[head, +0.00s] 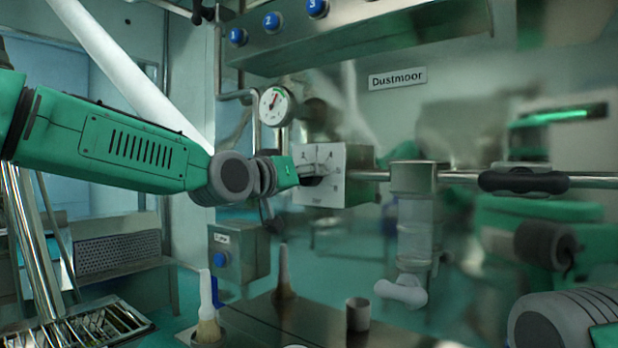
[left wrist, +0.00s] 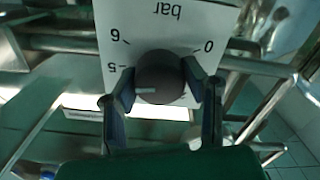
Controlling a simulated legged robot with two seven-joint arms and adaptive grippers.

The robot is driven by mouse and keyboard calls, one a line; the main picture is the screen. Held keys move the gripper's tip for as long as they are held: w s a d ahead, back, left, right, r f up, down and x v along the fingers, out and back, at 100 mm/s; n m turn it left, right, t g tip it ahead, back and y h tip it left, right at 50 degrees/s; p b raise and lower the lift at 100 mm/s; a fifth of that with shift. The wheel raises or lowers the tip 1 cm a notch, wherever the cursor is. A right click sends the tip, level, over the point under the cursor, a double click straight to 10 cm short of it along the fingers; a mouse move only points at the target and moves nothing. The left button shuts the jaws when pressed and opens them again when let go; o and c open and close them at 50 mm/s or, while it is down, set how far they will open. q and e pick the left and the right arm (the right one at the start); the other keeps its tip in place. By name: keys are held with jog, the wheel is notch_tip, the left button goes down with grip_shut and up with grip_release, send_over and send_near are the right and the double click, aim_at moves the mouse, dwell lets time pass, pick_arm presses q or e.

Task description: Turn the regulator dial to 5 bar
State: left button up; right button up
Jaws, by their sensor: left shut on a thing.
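The regulator box (head: 331,188) has a pale dial face and sits on a horizontal pipe. In the left wrist view its face (left wrist: 177,25) appears upside down, with "bar", 0, 5 and 6 readable. My left gripper (head: 297,177) is at the front of the box. In the left wrist view the gripper (left wrist: 162,98) has one finger on each side of the dark round knob (left wrist: 165,72) and is shut on it. The knob's white mark points left, slightly below the 5 label. Other numbers are hidden. My right gripper is not in view.
A round pressure gauge (head: 276,105) with a red needle hangs upper left of the box. A panel with blue numbered buttons (head: 271,21) is above. A clear filter bowl (head: 414,228) hangs from the pipe at right. Brushes and a small cup (head: 358,314) stand below.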

pick_arm(q)
jog(key=shift+d+f, duration=0.1)
jog(key=shift+f, duration=0.35)
jog(key=o, duration=1.1)
jog(key=shift+a+r, duration=0.2)
jog(key=v, duration=1.2)
jog(key=shift+a, duration=0.1)
